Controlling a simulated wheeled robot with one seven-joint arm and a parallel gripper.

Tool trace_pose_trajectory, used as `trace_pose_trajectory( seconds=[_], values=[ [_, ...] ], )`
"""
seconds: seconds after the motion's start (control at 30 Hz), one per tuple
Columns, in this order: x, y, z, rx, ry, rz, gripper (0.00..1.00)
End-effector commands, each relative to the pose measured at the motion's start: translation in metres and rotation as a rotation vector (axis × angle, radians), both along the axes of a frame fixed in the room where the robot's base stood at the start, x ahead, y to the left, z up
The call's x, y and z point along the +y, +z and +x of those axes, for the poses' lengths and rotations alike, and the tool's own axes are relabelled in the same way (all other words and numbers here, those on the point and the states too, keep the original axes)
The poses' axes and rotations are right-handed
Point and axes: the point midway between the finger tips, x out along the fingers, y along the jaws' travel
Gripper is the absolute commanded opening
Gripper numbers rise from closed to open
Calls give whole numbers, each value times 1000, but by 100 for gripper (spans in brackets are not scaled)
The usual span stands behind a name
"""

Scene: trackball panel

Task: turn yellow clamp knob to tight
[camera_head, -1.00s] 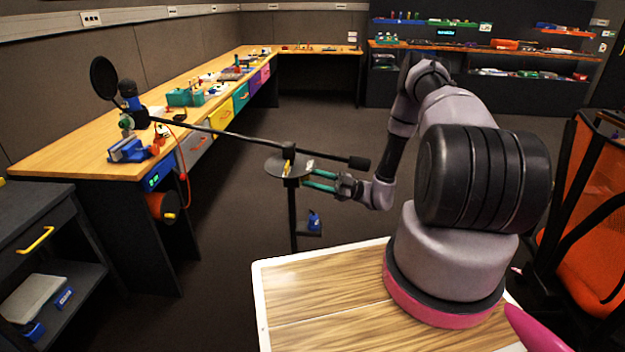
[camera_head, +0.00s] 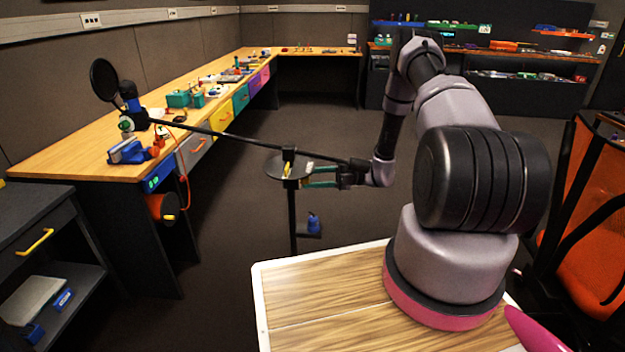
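The yellow clamp knob (camera_head: 287,171) is a small yellow piece on the black clamp, where the long boom (camera_head: 235,138) crosses the upright stand (camera_head: 291,220). It stands nearly upright in the picture, just above the round dark plate (camera_head: 272,168). My gripper (camera_head: 308,178) reaches in from the right with its teal fingers. The fingertips are at the clamp, close to the knob. The two fingers lie roughly parallel with a gap between them. Whether they touch the knob is too small to tell.
The boom runs left to a microphone (camera_head: 130,96) with a round black filter (camera_head: 103,78) over the wooden workbench (camera_head: 70,150). A small blue object (camera_head: 313,222) sits on a low shelf of the stand. An orange chair (camera_head: 590,210) stands at the right.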

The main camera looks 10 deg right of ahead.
Motion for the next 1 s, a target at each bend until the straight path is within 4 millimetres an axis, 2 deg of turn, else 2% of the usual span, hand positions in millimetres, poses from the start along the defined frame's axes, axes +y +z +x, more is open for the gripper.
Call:
trace_pose_trajectory(
  seconds=[0.33, 0.87, 0.9, 0.97, 1.0],
  values=[
    [-1, 0, 0, -132, -1, -51, 0],
    [-1, 0, 0, -154, -1, -60, 0],
    [-1, 0, 0, -154, -1, -60, 49],
    [-1, 0, 0, -154, -1, -60, 72],
    [-1, 0, 0, -154, -1, -60, 72]
  ],
)
